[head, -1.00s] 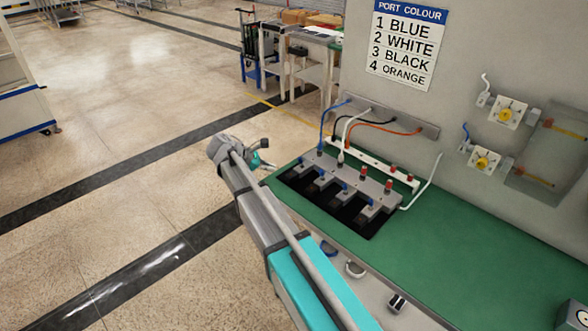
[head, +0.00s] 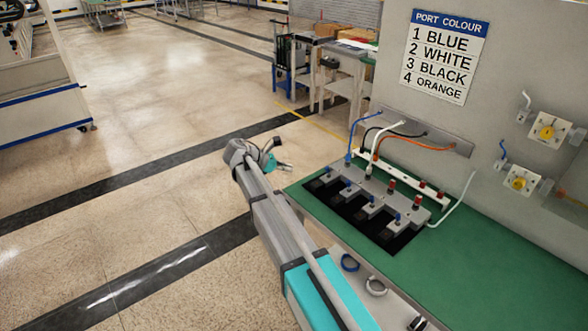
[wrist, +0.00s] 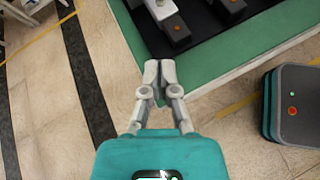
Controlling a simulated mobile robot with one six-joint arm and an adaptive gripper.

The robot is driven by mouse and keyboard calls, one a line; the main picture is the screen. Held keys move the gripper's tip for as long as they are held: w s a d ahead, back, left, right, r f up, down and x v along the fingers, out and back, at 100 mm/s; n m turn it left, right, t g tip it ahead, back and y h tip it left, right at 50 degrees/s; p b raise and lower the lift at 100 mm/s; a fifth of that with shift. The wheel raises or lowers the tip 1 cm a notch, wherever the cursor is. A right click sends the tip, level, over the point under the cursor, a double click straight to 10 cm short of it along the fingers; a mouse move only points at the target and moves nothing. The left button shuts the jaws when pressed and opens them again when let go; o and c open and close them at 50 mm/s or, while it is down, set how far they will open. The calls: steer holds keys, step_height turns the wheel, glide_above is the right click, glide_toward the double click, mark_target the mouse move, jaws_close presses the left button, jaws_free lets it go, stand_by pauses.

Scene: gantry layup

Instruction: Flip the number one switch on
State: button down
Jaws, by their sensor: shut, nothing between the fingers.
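A grey multi-branch unit (head: 375,192) with several blue and red knobs lies on a black mat (head: 388,240) on the green bench. A blue cable (head: 362,130) and a white cable (head: 388,137) run down to its back left part. I cannot make out which part is the number one switch or how it is set. A sign (head: 446,57) on the wall reads 1 blue, 2 white, 3 black, 4 orange. In the wrist view, my gripper (wrist: 160,72) points toward the bench edge, with part of the unit (wrist: 165,15) beyond.
The green bench top (head: 480,262) is clear right of the unit. A white strip (head: 405,180) with red knobs stands behind the unit. Yellow dials (head: 547,132) are on the wall at right. A grey table (head: 340,85) stands beyond. The floor at left is open.

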mark_target(327, 171)
steer(key=b+x, duration=0.4)
steer(key=x, duration=0.4)
steer(key=shift+f, duration=0.2)
steer(key=d, duration=0.2)
steer(key=shift+w+d+r+p, duration=0.25)
steer(key=shift+d+r+p, duration=0.15)
steer(key=shift+w+d+r, duration=0.15)
steer(key=shift+d, duration=0.65)
